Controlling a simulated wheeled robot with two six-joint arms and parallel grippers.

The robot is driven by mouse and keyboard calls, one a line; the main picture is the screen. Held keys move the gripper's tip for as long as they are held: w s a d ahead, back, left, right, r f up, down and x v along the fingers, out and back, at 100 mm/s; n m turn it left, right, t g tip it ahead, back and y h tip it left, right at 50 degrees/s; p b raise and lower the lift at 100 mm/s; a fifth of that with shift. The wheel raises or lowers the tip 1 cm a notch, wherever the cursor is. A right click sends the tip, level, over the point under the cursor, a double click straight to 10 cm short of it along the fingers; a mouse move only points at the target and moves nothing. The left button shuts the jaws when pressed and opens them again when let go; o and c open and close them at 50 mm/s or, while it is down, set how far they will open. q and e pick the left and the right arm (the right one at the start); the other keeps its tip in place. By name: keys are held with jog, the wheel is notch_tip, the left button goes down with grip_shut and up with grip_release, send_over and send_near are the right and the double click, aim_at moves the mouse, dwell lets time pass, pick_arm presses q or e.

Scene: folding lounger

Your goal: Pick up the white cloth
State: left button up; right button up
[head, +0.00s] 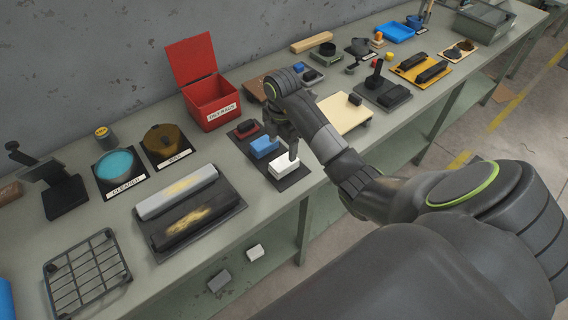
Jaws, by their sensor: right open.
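The white cloth (284,166) is a small white folded block at the near end of a dark mat (296,178) on the bench. A blue folded cloth (264,146) and a dark red one (246,128) lie behind it on the same mat. My right gripper (283,143) is open and points down just above and behind the white cloth, close to the blue one. One finger is close to the white cloth's top; I cannot tell whether it touches. My left gripper is not in view.
An open red box (212,104) stands behind the mat. Two long rolls (190,208) lie on a tray to the left, with a wire rack (88,272) nearer. A pale board (344,114) lies to the right.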

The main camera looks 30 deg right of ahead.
aim_at(284, 161)
notch_tip(284, 161, down, 3)
jog(key=shift+r+b, duration=0.1)
jog(key=shift+b, duration=0.85)
jog(key=f+p, duration=0.1)
jog(key=f, duration=0.3)
jog(key=shift+s+d+f+p, duration=0.15)
jog(key=shift+d+p, duration=0.05)
jog(key=shift+p, duration=0.15)
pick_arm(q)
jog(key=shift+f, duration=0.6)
pick_arm(e)
jog(key=shift+f, duration=0.4)
jog(key=shift+c, duration=0.3)
jog(key=c, duration=1)
jog(key=shift+r, duration=0.1)
